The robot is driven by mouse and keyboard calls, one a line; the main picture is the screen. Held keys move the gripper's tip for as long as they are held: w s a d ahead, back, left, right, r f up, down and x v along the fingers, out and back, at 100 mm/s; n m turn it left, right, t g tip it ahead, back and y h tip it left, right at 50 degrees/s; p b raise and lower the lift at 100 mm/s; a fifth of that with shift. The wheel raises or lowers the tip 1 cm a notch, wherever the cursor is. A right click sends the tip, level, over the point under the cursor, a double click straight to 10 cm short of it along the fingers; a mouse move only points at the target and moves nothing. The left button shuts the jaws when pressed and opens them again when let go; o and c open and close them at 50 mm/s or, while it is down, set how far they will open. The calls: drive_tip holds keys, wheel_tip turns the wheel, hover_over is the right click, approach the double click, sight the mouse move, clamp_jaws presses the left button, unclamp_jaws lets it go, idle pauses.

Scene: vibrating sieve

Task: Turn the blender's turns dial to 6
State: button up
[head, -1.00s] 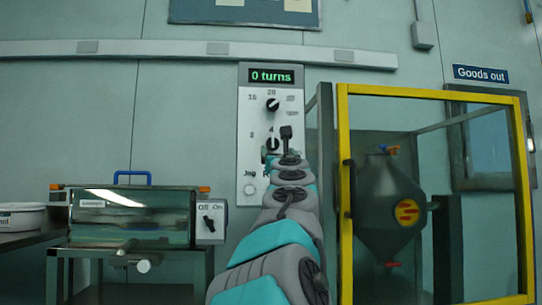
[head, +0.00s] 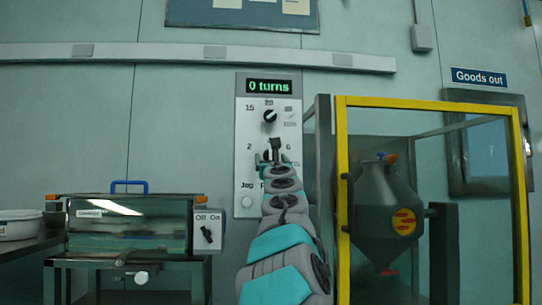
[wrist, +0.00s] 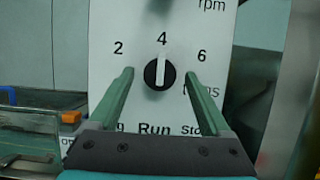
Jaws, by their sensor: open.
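The turns dial (wrist: 152,77) is a round black knob with a white pointer line on a white panel, marked 2, 4 and 6. Its pointer stands upright, toward the 4. In the wrist view my gripper (wrist: 159,73) is open, with one green finger on each side of the knob and visible gaps between. In the head view my gripper (head: 270,157) is in front of the lower part of the panel (head: 242,125) and hides most of this dial. The display (head: 268,87) above reads "0 turns". The blender vessel (head: 385,210) is dark grey and stands behind a yellow-framed guard.
Another black dial (head: 270,116) sits above on the panel, and a pale round button (head: 247,201) low on it, by "Jog". The yellow guard frame (head: 343,200) stands close right of my arm. A sieve unit (head: 130,225) with an Off/On switch (head: 207,235) stands left.

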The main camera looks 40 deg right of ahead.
clamp_jaws()
idle(0.8)
